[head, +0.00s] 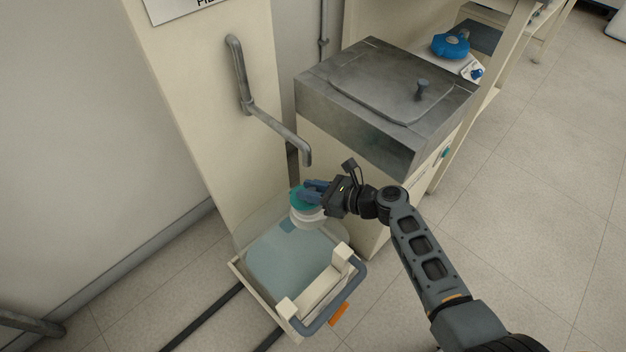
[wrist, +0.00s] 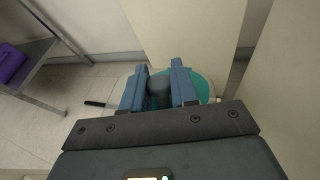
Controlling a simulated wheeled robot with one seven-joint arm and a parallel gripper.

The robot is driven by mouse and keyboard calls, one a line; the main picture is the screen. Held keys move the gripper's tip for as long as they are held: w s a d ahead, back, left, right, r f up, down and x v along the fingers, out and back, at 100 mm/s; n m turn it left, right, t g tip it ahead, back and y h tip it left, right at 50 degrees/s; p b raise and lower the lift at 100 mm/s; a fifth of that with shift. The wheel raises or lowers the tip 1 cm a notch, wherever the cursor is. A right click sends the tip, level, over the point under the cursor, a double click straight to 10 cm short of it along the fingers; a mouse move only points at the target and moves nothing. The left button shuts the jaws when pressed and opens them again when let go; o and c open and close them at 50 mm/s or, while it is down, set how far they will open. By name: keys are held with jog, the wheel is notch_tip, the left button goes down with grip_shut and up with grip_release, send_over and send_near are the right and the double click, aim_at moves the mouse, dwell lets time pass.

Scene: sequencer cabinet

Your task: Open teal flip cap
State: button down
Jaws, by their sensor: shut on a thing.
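The teal flip cap (head: 299,200) sits on the white neck (head: 308,218) of a large clear container (head: 285,265) with bluish contents. My gripper (head: 310,188) is at the cap, with its blue fingers over the cap's top. In the wrist view, the fingers (wrist: 157,72) stand on either side of a dark grey rounded piece (wrist: 160,90) at the cap and are shut on it. The teal rim (wrist: 203,86) shows beside the right finger. The cap looks closed, though the fingers hide much of it.
The container stands in a cream carrier (head: 288,332) with a grey handle (head: 345,300). A grey bent pipe (head: 275,125) hangs from the cream column above the cap. A metal-topped cabinet (head: 385,85) stands close on the right. Floor is free at lower right.

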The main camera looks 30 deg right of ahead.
jog(key=shift+w+a+r+m+g+h+p, duration=0.15)
jog(key=shift+w+r+g+h+p, duration=0.25)
jog(key=shift+p, duration=1.2)
jog(key=shift+w+a+r+m+g+h+p, duration=0.25)
jog(key=shift+r+g+p, duration=0.35)
jog(key=shift+p, duration=0.95)
jog(key=w+g+p, duration=0.1)
jog(key=p, duration=0.2)
jog(key=shift+f, duration=0.1)
jog(key=c, duration=0.9)
grip_release()
jog(key=shift+o, duration=0.2)
jog(key=p+v, duration=0.3)
jog(key=v, duration=0.4)
jog(key=shift+s+d+r, duration=0.15)
jog(key=shift+r, duration=0.2)
